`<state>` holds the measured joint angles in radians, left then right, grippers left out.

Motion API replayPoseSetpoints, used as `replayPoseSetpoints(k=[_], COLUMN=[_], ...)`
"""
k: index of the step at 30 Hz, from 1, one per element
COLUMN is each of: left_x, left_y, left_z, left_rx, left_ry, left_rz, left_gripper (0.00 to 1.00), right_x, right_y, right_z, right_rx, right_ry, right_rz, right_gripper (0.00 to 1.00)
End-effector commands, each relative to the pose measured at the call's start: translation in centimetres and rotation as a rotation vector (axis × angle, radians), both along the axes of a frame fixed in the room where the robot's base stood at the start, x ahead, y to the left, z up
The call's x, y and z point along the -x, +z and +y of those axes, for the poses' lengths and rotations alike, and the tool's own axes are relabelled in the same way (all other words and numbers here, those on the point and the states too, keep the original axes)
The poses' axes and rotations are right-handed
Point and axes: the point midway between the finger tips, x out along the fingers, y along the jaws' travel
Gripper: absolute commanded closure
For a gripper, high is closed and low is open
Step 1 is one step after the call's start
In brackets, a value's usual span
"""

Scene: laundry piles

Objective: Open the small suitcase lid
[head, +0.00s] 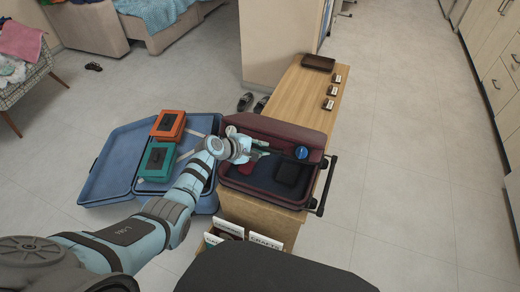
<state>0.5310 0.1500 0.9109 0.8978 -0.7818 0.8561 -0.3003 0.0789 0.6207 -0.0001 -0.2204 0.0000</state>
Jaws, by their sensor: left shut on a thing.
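The small maroon suitcase (228,180) sits on the wooden bench, its dark blue inside in view. Its maroon lid (285,130) is raised along the far side, standing up and away from the near rim. My left gripper (254,151) reaches in from the left, over the suitcase's left part. It is shut, seemingly on the lid's edge; the fingertips are small and partly hidden. Inside the suitcase are a black item (288,173), a blue round item (301,152) and small red and white items near the gripper. My right gripper is not in view.
A large blue suitcase (111,170) lies open at left, with an orange box (168,125) and a teal box (157,161). The wooden bench (298,98) bears a brown tray (318,62) and several small labels. Shoes (245,102) lie behind. The floor at right is clear.

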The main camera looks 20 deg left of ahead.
Motion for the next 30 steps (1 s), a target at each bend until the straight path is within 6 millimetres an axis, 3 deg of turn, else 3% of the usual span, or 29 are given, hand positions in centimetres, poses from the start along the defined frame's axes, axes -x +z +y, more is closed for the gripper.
replayPoseSetpoints(k=[5,6,10,23,30], left_x=[-0.1,-0.1,-0.1,0.6,4.6], left_y=[0.1,0.1,0.1,0.6,3.8], left_z=[0.0,0.0,0.0,0.6,3.0], left_rx=[0.000,0.000,0.000,-0.002,-0.007], left_ry=[0.003,0.003,0.002,0.002,-0.001], left_rz=[-0.004,-0.004,-0.003,-0.005,-0.003], left_gripper=[1.00,0.87,0.68,0.68,0.68], right_x=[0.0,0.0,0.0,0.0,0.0], right_y=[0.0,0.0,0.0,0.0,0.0], right_z=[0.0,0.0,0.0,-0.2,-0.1], right_rx=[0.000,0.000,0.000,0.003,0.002], right_ry=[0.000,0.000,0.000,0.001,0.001], right_rz=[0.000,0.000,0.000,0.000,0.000], right_gripper=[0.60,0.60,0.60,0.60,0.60])
